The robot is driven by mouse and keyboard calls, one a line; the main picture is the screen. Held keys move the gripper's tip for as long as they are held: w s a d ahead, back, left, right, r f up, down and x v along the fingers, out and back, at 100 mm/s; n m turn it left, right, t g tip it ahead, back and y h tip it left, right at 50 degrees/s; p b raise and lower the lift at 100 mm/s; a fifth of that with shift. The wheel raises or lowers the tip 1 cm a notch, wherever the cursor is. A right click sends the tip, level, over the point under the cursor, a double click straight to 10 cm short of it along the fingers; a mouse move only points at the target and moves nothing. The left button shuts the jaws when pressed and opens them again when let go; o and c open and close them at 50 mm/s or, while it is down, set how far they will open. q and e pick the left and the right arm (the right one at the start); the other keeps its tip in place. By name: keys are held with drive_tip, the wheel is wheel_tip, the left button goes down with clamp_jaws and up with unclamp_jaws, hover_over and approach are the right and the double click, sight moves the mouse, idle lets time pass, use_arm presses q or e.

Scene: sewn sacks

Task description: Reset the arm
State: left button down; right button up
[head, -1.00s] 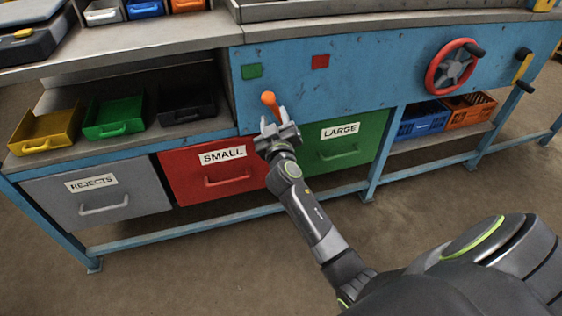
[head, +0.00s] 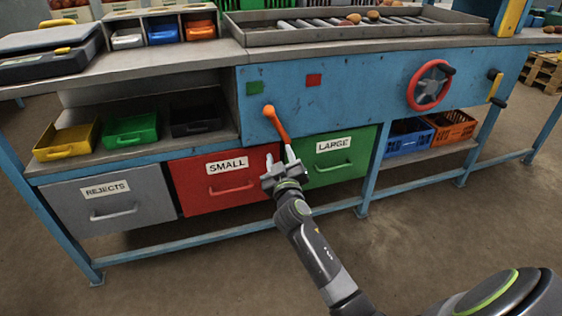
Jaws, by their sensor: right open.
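My right gripper (head: 280,155) is open, its two fingers pointing up toward the blue machine panel (head: 350,95). An orange lever (head: 278,124) on that panel slants down to the right, and its lower end shows by the right-hand fingertip. I cannot tell whether they touch. No object shows held between the fingers. The gripper overlaps the border of the red SMALL drawer (head: 200,190) and the green LARGE drawer (head: 345,165) in the picture. My left gripper is not in view.
A grey REJECTS drawer (head: 110,212) is at the left. A red handwheel (head: 429,84) is on the panel's right. Coloured trays stand on the left shelf, and blue (head: 408,141) and orange crates on the right one. The floor in front is clear.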

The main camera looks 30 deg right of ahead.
idle(0.3)
